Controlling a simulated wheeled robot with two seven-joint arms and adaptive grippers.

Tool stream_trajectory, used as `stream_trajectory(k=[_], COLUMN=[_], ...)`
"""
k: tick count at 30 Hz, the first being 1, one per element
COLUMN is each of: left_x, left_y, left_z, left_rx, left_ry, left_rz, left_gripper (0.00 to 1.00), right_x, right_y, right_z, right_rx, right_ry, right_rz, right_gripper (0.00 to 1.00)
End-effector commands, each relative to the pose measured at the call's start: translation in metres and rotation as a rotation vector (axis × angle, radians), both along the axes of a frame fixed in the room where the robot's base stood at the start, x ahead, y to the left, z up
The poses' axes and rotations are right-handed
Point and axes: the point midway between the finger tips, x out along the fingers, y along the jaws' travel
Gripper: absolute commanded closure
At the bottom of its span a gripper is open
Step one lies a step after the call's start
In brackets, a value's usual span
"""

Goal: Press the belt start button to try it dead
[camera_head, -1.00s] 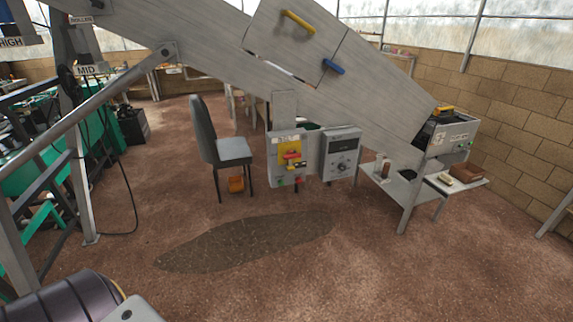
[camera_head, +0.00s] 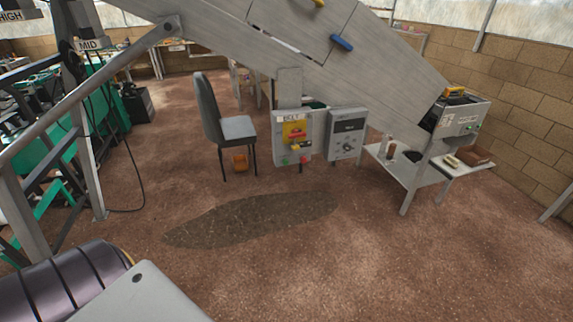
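The belt control box (camera_head: 280,144), a grey panel labelled BELT, hangs below the sloping grey chute near the middle of the view. It carries a yellow plate (camera_head: 292,128) with a red switch handle on it; small details there are too fine to read. A small green button (camera_head: 285,161) sits at the lower left of the box, and a small red one (camera_head: 304,160) at the lower right. Neither of my grippers shows in the view, and nothing is seen touching the box.
A second grey box (camera_head: 346,126) with a dial hangs just right. A chair (camera_head: 237,128) stands left of the belt box, an orange item beneath it. A low table (camera_head: 403,173) is at the right. A dark patch (camera_head: 250,218) marks open floor in front. Metal railing runs along the left.

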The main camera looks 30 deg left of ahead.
Motion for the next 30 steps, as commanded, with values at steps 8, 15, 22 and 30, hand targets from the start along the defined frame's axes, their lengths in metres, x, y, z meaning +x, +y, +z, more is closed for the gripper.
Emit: stream_trajectory(k=[8,15,22,30], left_x=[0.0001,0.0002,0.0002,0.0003], left_y=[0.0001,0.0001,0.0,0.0], left_z=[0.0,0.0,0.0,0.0], left_rx=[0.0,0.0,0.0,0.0], left_ry=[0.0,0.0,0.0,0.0], left_rz=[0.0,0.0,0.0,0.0], left_gripper=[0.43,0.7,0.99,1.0], right_x=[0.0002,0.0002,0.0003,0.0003], right_y=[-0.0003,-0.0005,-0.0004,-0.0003], right_z=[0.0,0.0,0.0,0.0], right_rx=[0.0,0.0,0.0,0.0], right_ry=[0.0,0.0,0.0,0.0], right_rz=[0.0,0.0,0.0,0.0], right_gripper=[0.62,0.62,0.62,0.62])
